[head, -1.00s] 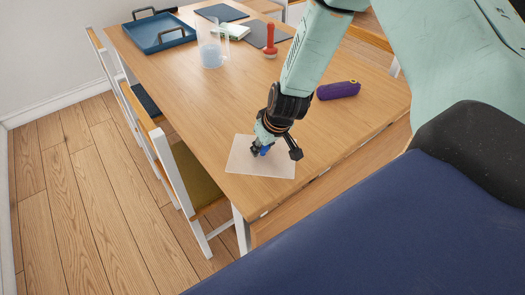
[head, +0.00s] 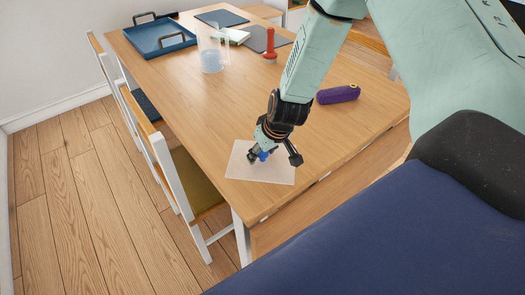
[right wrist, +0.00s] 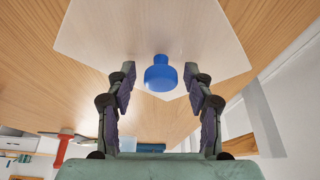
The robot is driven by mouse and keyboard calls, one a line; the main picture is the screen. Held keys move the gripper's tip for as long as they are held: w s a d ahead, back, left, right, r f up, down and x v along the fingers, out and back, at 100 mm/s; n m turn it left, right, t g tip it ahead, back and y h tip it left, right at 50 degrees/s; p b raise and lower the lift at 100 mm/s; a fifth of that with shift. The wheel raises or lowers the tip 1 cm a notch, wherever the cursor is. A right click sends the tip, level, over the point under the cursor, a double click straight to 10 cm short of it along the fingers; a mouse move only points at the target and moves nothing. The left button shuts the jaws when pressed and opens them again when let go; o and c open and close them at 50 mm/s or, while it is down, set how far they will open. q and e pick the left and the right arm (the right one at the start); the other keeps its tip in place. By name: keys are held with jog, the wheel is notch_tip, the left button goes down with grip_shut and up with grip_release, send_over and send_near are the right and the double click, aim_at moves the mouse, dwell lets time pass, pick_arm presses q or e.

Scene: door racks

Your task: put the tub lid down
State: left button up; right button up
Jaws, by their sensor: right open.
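The tub lid (head: 243,168) is a pale, translucent square sheet with a blue knob. It lies flat on the table near the front corner. My right gripper (head: 261,153) is just above it, pointing down. In the right wrist view the lid (right wrist: 100,35) fills the upper middle, and its blue knob (right wrist: 160,78) stands between the two spread fingers of the right gripper (right wrist: 159,72). There is a gap on each side of the knob. My left gripper is not in view.
The wooden table (head: 185,95) has free room left of the arm. A purple case (head: 338,94) lies right of it. Chairs (head: 178,165) line the left side.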

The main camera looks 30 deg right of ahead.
jog(key=shift+r+p, duration=0.35)
jog(key=shift+r, duration=0.05)
jog(key=p+v, duration=0.9)
jog(key=v, duration=0.3)
jog(key=s+a+f+g, duration=0.1)
jog(key=s+a+f, duration=0.1)
jog(key=s, duration=0.7)
jog(key=s+a+f+g, duration=0.2)
jog(key=s+f, duration=0.3)
jog(key=s, duration=0.4)
jog(key=s+a+f+m+g, duration=0.1)
jog(key=s+a+f, duration=0.2)
jog(key=s, duration=0.6)
jog(key=shift+s+a+f+g, duration=0.15)
jog(key=shift+a+f+g, duration=0.2)
jog(key=shift+a, duration=0.35)
notch_tip(320, 180, down, 11)
jog(key=b, duration=1.1)
